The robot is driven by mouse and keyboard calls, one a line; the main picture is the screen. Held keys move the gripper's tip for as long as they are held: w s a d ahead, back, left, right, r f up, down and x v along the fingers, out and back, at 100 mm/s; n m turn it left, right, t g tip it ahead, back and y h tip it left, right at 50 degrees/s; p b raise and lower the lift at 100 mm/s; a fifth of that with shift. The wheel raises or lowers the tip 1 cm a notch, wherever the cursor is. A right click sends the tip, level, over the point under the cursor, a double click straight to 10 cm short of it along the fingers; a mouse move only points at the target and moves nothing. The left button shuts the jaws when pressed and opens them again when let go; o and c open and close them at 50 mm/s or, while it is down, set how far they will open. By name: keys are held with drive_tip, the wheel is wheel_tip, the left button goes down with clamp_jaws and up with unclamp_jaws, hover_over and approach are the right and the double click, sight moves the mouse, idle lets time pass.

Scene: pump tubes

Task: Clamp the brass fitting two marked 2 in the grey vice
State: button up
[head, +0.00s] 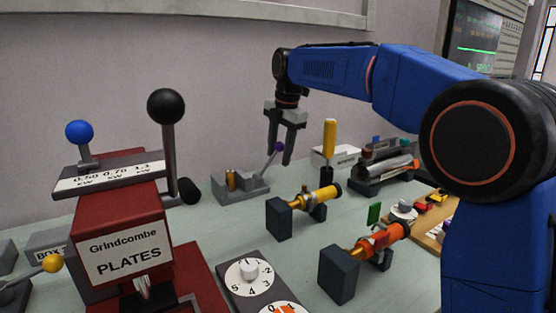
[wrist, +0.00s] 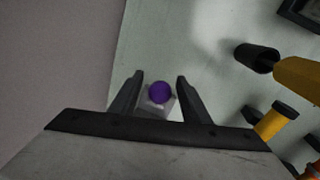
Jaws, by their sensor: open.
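The grey vice (head: 250,190) stands on the bench near the wall. A short brass fitting (head: 232,180) stands upright between its blocks; no number on it is legible, and I cannot tell whether it is gripped. The vice's lever leans up to the right and ends in a purple knob (head: 279,147). My gripper (head: 279,159) is open and points down around the knob. In the wrist view the purple knob (wrist: 159,92) shows between the two spread fingers (wrist: 160,76). I cannot tell whether either finger touches it.
A yellow tube (head: 315,197) and an orange tube (head: 380,240) lie on dark supports to the right. A yellow-handled tool (head: 329,140) stands upright behind. A red plate machine (head: 125,235) with levers fills the left foreground. Bare bench lies before the vice.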

drive_tip(key=shift+w+a+f, duration=0.1)
drive_tip(key=shift+f, duration=0.6)
drive_tip(key=shift+w+a+f, duration=0.1)
drive_tip(key=shift+f, duration=0.55)
clamp_jaws()
drive_tip(key=shift+s+a+r, duration=0.1)
drive_tip(key=shift+r, duration=0.05)
drive_tip(key=shift+s+a+r+n+t+h, duration=0.15)
drive_tip(key=shift+s+a+r+t+h, duration=0.25)
drive_tip(key=shift+a+r+t+h, duration=0.5)
drive_tip(key=shift+s+a+r+n+t+h, duration=0.1)
drive_tip(key=shift+s+a+r+t+h, duration=0.3)
drive_tip(key=shift+h, duration=0.75)
drive_tip(key=shift+s+a+r+n+t+h, duration=0.15)
drive_tip(key=shift+s+a+r+t+h, duration=0.3)
drive_tip(key=shift+t+h, duration=0.55)
unclamp_jaws()
